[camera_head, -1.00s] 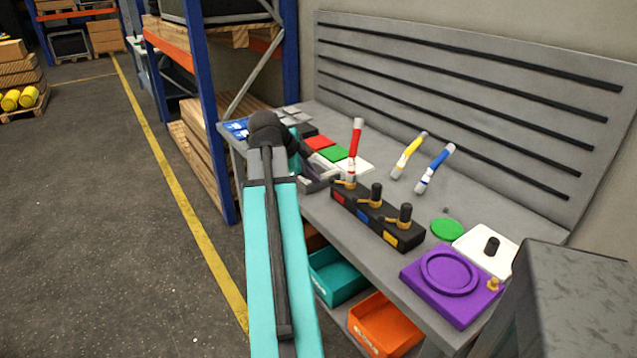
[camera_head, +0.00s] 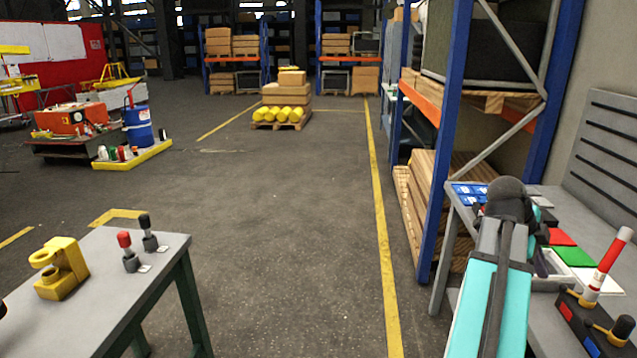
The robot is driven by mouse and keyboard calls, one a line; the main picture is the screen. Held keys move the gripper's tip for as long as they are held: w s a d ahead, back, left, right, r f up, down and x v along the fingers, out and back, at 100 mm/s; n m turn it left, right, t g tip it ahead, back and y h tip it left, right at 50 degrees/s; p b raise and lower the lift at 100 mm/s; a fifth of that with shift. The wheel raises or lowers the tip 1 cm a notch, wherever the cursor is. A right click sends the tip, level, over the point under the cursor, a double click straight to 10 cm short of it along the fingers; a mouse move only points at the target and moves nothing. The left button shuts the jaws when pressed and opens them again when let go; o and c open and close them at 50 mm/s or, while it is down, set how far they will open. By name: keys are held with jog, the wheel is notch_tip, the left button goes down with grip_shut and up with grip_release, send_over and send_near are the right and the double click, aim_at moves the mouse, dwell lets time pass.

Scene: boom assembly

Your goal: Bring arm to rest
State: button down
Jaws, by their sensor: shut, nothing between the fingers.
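My arm, teal with a dark elbow, reaches over the bench at the lower right. My gripper (camera_head: 547,268) shows only in part behind the arm, low over the bench top; it is shut and holds nothing. The grey workbench (camera_head: 548,318) stands at the right edge. A red-and-white tool (camera_head: 608,262) stands upright in a black holder (camera_head: 577,318) to the right of my gripper. Red (camera_head: 561,237), green (camera_head: 574,256) and white pads lie close by my gripper.
A blue-and-orange rack (camera_head: 447,140) with wooden boards stands just behind the bench. A second table (camera_head: 95,285) at the lower left carries a yellow fixture (camera_head: 62,268) and red and black knobs. Open floor (camera_head: 270,240) lies between the tables.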

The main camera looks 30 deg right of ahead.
jog(key=w+a+f+n+y, duration=0.1)
jog(key=w+a+f+n, duration=0.1)
jog(key=w+a+f, duration=0.45)
jog(key=w+a+f+n, duration=0.2)
jog(key=w+a+f, duration=0.2)
jog(key=w+f, duration=0.45)
jog(key=w+a+f+n+y, duration=0.1)
jog(key=w+a+f+n, duration=0.15)
jog(key=a+f, duration=0.7)
jog(key=w+a+f+n+y, duration=0.1)
jog(key=w+a+f+n, duration=0.15)
jog(key=a+f, duration=0.75)
jog(key=s+a+f+n+g+y, duration=0.1)
jog(key=s+a+f+n, duration=0.5)
jog(key=a+f, duration=0.3)
jog(key=s+a+f+n+y, duration=0.1)
jog(key=s+a+f+n, duration=0.6)
jog(key=a+f+n, duration=0.2)
jog(key=s+a+f+n+g+y, duration=0.1)
jog(key=s+a+f+n, duration=0.6)
jog(key=a+f, duration=0.2)
jog(key=shift+a+n+g+y, duration=0.3)
jog(key=shift+a+y, duration=0.1)
jog(key=shift+a, duration=0.15)
jog(key=shift+f, duration=0.1)
